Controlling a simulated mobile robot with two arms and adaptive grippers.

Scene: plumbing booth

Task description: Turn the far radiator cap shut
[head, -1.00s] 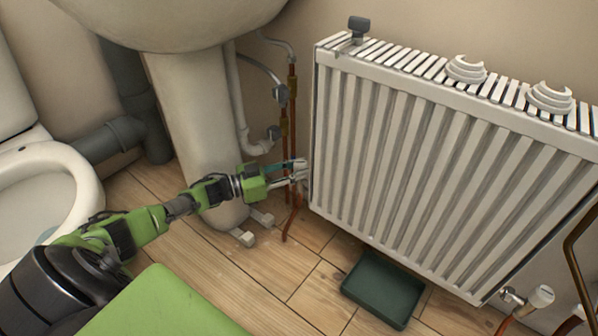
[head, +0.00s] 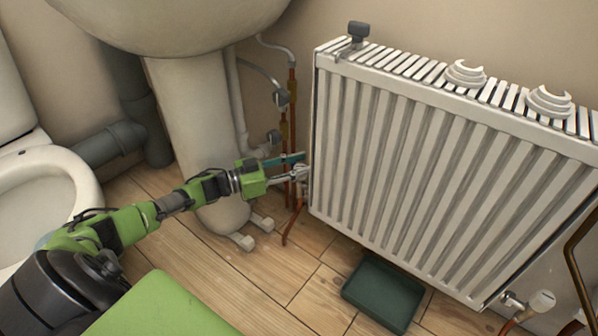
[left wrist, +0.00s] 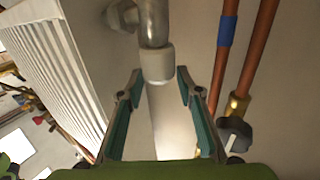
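The far radiator cap (left wrist: 157,62) is white and round, on a metal valve at the radiator's left end. In the left wrist view it lies ahead, between and slightly beyond the tips of my left gripper (left wrist: 158,82). Gaps show on both sides of the cap. In the head view my left gripper (head: 296,166) is at the radiator's lower left corner, its teal-lined fingers spread. The cap is small and partly hidden by the fingers there. My right gripper is not in view.
The white radiator (head: 420,190) stands to the right of my left gripper. Copper pipes (left wrist: 238,75) and a grey valve knob (left wrist: 234,135) are close on the other side. The sink pedestal (head: 195,120) stands left, and a dark green tray (head: 383,292) lies on the floor.

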